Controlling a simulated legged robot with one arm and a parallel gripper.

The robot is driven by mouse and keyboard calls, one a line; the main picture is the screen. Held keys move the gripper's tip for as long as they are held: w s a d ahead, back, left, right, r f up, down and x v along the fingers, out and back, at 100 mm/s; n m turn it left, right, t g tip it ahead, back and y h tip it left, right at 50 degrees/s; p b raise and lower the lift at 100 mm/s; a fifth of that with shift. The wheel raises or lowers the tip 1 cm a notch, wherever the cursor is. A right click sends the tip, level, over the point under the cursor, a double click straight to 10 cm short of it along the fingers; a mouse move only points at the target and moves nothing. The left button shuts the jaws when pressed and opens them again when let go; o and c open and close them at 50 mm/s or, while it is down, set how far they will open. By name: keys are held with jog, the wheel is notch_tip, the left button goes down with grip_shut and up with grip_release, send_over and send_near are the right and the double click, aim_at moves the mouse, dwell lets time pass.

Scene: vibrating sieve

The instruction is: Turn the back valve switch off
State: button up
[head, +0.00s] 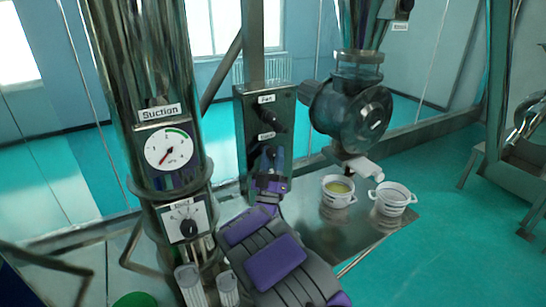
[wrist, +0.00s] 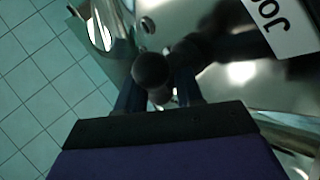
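My gripper (head: 268,160) is in front of the lower part of a grey metal panel (head: 246,110) with two small labels. In the wrist view, a dark round knob (wrist: 152,70) shows between the two spread fingers of my gripper (wrist: 158,92). I cannot tell whether the fingers touch it. A dark handle (head: 271,122) shows higher on the panel. I cannot tell which control is the back valve switch.
A steel column (head: 140,60) with a suction gauge (head: 168,150) and a dial (head: 187,226) stands left. A round machine body (head: 352,112) is right, above two white buckets, one near (head: 338,191) and one farther right (head: 392,198).

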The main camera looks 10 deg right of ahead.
jog(key=b+v, duration=0.6)
jog(key=v, duration=1.1)
jog(key=shift+a+f, duration=0.15)
jog(key=shift+f, duration=0.1)
jog(key=shift+s, duration=0.1)
